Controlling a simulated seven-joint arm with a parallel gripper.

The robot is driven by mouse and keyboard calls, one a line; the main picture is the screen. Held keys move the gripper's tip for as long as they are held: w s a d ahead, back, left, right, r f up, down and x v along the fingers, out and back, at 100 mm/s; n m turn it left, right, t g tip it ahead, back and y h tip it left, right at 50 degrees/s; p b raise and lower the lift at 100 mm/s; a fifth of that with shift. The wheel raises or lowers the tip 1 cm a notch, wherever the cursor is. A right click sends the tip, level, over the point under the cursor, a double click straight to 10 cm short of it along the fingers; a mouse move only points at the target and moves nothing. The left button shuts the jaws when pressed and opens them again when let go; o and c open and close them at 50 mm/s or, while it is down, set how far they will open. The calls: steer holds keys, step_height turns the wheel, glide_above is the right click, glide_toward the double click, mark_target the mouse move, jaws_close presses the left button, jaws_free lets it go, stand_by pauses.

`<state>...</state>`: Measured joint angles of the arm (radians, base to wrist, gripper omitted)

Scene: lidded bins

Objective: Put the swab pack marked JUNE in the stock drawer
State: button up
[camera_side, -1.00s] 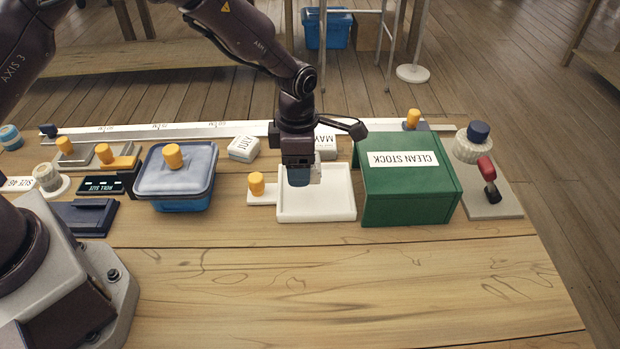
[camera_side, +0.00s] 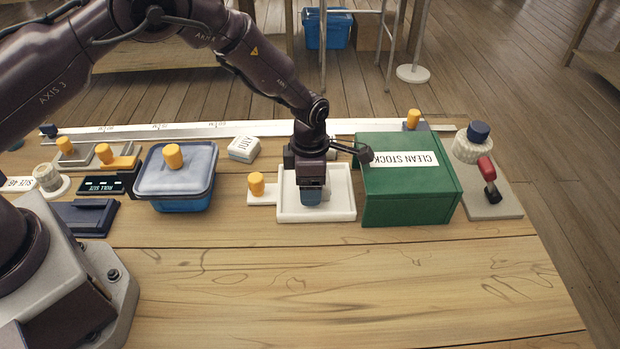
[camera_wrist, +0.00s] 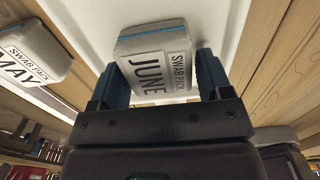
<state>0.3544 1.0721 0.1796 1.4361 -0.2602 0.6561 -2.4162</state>
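The JUNE swab pack (camera_wrist: 153,62), pale grey with a blue stripe, sits between the two blue fingers of my gripper (camera_wrist: 162,80) in the wrist view. The fingers appear closed against its sides. In the side view my gripper (camera_side: 311,198) is low over the white open stock drawer (camera_side: 343,205), and the fingers hide the pack. The drawer has an orange knob (camera_side: 257,184) on its left and lies beside the green CLEAN STOCK box (camera_side: 410,200). Whether the pack touches the drawer floor, I cannot tell.
The MAY swab pack (camera_wrist: 30,55) lies outside the drawer. The JULY pack (camera_side: 244,149) lies behind, left of the drawer. A blue lidded bin (camera_side: 181,205) stands left, and a red-handled lever (camera_side: 487,170) right. The front of the table is clear.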

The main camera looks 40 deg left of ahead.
steer(key=shift+o, duration=1)
steer(key=shift+r, duration=0.1)
step_height(320, 180, up, 12)
steer(key=shift+r, duration=0.2)
steer(key=s+a+r+m+t+h, duration=0.1)
steer(key=s+a+r+m, duration=0.2)
steer(key=s+r+m, duration=0.4)
steer(key=s+a+r+m+t, duration=0.1)
steer(key=s+a+r+m, duration=0.2)
steer(key=r, duration=0.6)
steer(key=s+a+r+m+t, duration=0.1)
steer(key=s+a+r+m, duration=0.1)
steer(key=s+m, duration=0.6)
steer(key=s+a+r+m+t+y, duration=0.1)
steer(key=s+a+r+m+t, duration=0.1)
steer(key=s+m, duration=0.6)
steer(key=shift+s+a+r+m+t, duration=0.3)
steer(key=shift+s+a+r+m, duration=0.1)
steer(key=shift+a+m, duration=0.15)
